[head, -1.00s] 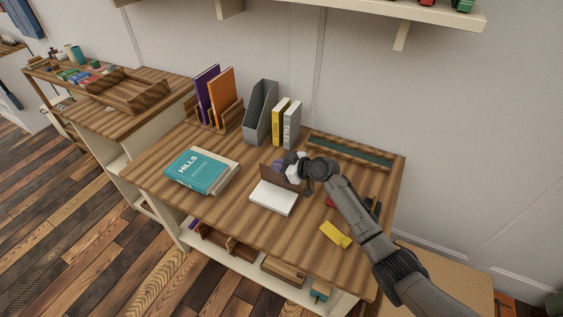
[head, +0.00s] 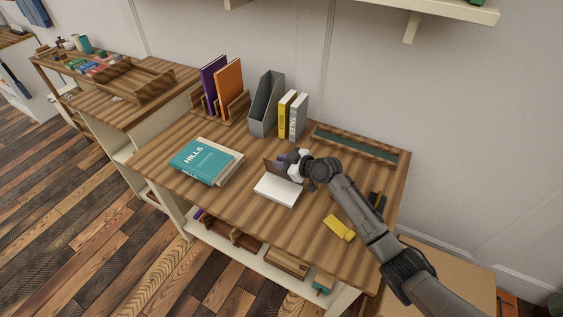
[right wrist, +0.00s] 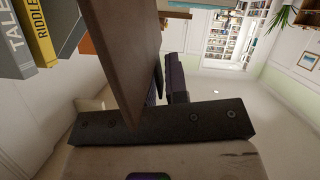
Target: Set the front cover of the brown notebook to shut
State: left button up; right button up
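The brown notebook lies open on the plank desk, with its white page block (head: 278,189) facing up. Its brown front cover (head: 271,168) stands raised along the back edge of the pages. My right gripper (head: 291,161) is behind the cover, close against its upper right part, which hides some of the fingers. In the right wrist view the cover (right wrist: 133,45) runs as a brown slab just left of the dark fingers (right wrist: 172,80). The fingers look close together with nothing between them; whether they touch the cover is unclear. My left gripper is not in view.
A teal book (head: 202,161) on a pale one lies to the left. A grey file holder (head: 266,105) and yellow and grey upright books (head: 286,115) stand behind. A yellow object (head: 338,228) lies at the right front. The desk in front of the notebook is clear.

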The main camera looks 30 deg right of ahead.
jog(key=shift+o, duration=1.2)
jog(key=shift+s+r, duration=0.1)
jog(key=shift+s+d+r, duration=0.15)
jog(key=shift+s, duration=0.1)
jog(key=p+v, duration=0.2)
jog(key=v, duration=1.1)
jog(key=shift+p, duration=0.3)
jog(key=shift+c, duration=0.3)
